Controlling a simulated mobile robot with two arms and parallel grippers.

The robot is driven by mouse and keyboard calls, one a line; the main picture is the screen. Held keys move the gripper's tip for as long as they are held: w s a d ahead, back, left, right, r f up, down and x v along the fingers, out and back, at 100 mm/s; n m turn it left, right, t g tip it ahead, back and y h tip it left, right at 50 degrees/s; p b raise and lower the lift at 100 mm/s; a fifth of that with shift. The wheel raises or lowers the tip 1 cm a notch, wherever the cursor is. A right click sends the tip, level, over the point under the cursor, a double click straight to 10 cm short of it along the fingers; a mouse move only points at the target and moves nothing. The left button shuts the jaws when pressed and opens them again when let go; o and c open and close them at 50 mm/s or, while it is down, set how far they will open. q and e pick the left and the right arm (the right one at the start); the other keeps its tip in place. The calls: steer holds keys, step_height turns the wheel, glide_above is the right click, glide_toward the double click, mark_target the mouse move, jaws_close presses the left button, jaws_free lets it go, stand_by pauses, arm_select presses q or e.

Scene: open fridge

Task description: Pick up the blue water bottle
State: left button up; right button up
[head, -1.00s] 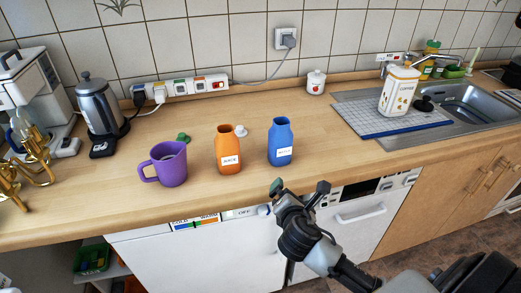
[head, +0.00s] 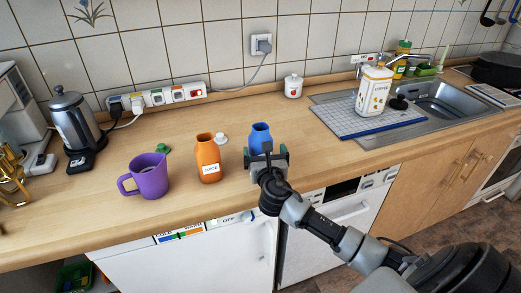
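The blue water bottle (head: 260,136) stands upright on the wooden counter, right of the orange juice bottle. Its top shows above my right gripper (head: 268,153); the lower part and label are hidden behind the gripper. My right gripper reaches in from the lower right, at the counter's front side, directly in front of the bottle. Its fingers are spread, one towards each side of the bottle; I cannot tell whether they touch it. My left gripper is not in view.
The orange juice bottle (head: 208,160) stands close on the left, with a purple mug (head: 150,176) further left. A white cap (head: 221,139) and green cap (head: 163,148) lie behind them. A white lidded jar (head: 293,87) stands at the back. The counter right of the blue bottle is clear.

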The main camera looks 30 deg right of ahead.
steer(key=x, duration=0.4)
steer(key=shift+w+a+f, duration=0.1)
steer(key=shift+w+f, duration=0.1)
steer(key=shift+w, duration=0.25)
steer(key=shift+s, duration=0.1)
steer(key=shift+c, duration=1)
steer(key=c, duration=1)
steer(key=shift+r, duration=0.1)
